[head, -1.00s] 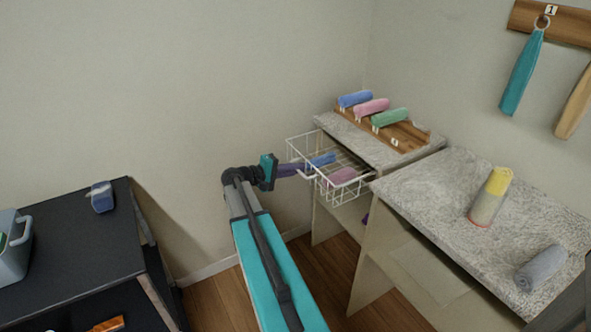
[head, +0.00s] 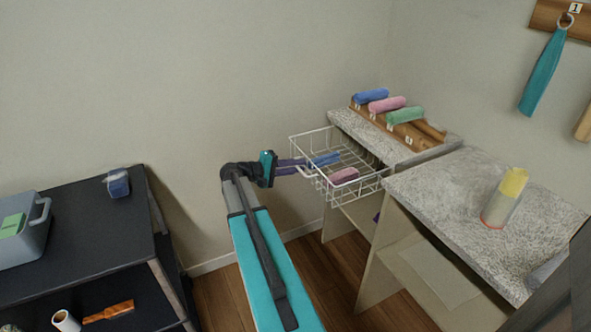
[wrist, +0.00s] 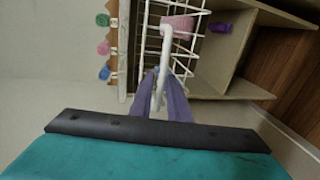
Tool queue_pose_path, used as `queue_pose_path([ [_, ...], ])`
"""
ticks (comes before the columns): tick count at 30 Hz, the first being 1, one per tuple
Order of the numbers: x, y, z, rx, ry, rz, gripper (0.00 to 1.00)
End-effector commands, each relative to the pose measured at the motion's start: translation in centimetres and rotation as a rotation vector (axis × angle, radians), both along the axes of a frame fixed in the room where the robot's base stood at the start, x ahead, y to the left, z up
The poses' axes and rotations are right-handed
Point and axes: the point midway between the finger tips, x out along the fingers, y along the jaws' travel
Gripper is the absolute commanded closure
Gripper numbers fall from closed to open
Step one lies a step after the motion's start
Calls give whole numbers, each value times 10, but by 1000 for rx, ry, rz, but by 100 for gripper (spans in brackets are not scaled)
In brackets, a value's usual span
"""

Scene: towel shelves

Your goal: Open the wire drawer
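The white wire drawer (head: 330,186) sticks well out from under the stone-topped shelf unit (head: 372,138) in the head view. A blue roll (head: 325,159) and a pink roll (head: 344,175) lie in it. My gripper (head: 304,167) is at the drawer's front. In the wrist view its purple fingers (wrist: 163,98) stand on either side of the drawer's white handle (wrist: 166,50) and look shut on it. The drawer's wires (wrist: 200,45) and the pink roll (wrist: 178,22) show beyond.
Blue, pink and green rolls (head: 405,116) lie on a wooden rack on the unit. A lower stone-topped counter (head: 440,200) at right holds a yellow-topped cylinder (head: 505,197). A black shelf (head: 90,235) with a grey bin (head: 25,245) stands at left. Floor shows between.

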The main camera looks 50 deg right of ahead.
Motion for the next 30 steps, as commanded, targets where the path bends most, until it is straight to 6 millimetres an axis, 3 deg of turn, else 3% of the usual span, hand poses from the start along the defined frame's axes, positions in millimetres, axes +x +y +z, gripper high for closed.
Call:
queue_pose_path([
  [14, 1, 7, 1, 2, 1, -7, 85],
  [30, 37, 74, 17, 1, 0, -4, 85],
])
